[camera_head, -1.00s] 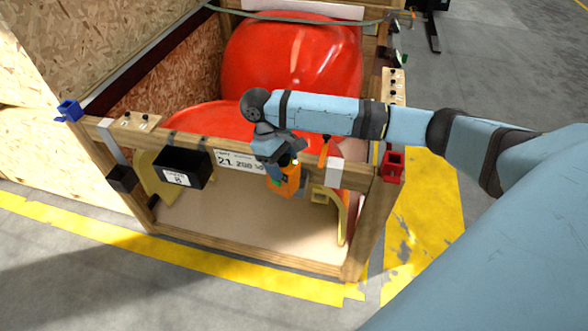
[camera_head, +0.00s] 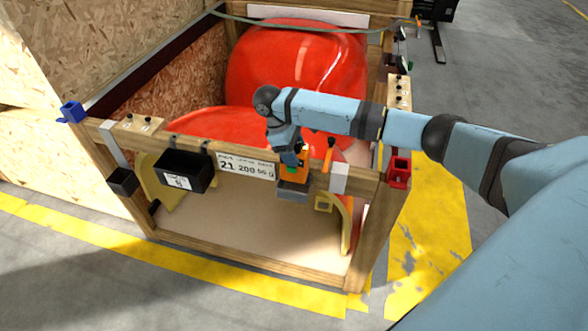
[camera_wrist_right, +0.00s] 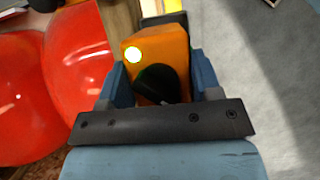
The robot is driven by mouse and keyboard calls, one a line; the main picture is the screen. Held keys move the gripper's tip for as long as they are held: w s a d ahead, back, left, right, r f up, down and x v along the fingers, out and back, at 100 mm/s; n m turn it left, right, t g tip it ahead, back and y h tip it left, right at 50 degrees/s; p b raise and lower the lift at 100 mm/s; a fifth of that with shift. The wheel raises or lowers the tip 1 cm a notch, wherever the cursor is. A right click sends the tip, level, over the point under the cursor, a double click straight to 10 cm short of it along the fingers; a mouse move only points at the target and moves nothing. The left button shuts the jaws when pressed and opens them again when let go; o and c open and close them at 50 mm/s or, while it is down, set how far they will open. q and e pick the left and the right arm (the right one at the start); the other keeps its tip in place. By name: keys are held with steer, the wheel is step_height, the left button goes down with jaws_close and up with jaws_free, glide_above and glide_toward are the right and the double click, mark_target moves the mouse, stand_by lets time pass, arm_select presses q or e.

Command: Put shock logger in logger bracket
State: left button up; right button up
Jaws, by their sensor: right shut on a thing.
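The orange shock logger (camera_head: 300,163) is held in my right gripper (camera_head: 292,157) at the front beam of the crate. In the right wrist view the logger (camera_wrist_right: 163,48) sits between the two blue fingers (camera_wrist_right: 155,88), with a lit round light and a black knob on its face. The grey logger bracket (camera_head: 292,191) hangs on the front of the beam, directly below the logger in the head view. I cannot tell whether the logger's lower end is inside it. My left gripper is out of view.
The wooden crate (camera_head: 250,268) holds red nosecones (camera_head: 295,75). On its front beam are a black bin (camera_head: 185,172), a number label (camera_head: 246,167), an orange-handled tool (camera_head: 328,155) and a red holder (camera_head: 398,172). Grey floor lies to the right.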

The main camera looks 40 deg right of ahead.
mark_target(294, 168)
steer(key=shift+f, duration=3.2)
steer(key=shift+f, duration=0.1)
steer(key=o, duration=1.1)
